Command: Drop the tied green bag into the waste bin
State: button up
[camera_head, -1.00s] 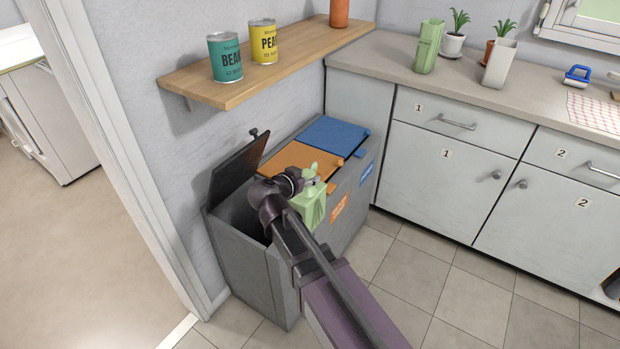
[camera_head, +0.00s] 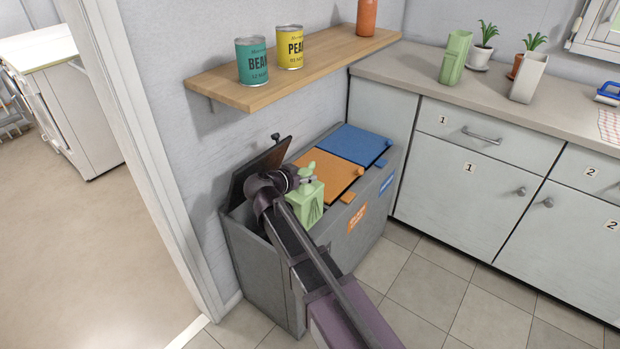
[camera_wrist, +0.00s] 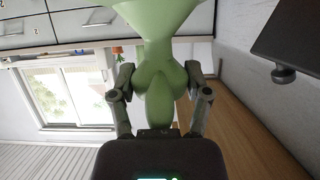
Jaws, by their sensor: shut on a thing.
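The tied green bag (camera_head: 306,206) hangs upright from my gripper (camera_head: 305,181), its knotted top between the fingers. In the wrist view my gripper (camera_wrist: 160,88) is shut on the bag's neck (camera_wrist: 160,75). The grey waste bin (camera_head: 262,285) stands against the wall. Its left lid (camera_head: 262,168) is raised, and its orange lid (camera_head: 328,177) and blue lid (camera_head: 353,145) are shut. The bag appears over the bin, near the open left compartment and the orange lid. My arm hides much of the opening, and the bag's exact height above the rim is unclear.
A wooden shelf (camera_head: 225,88) above the bin holds a green can (camera_head: 251,62), a yellow can (camera_head: 290,47) and an orange-red container (camera_head: 366,17). A counter (camera_head: 400,66) with cabinets is at right. The tiled floor (camera_head: 415,290) in front is clear.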

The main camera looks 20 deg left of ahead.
jog(key=shift+w+a, duration=1.2)
jog(key=shift+a, duration=1.65)
notch_tip(320, 180, down, 8)
jog(key=b, duration=0.7)
jog(key=shift+r+b, duration=0.15)
jog(key=shift+b, duration=0.2)
jog(key=o, duration=1.4)
jog(key=shift+r, duration=0.15)
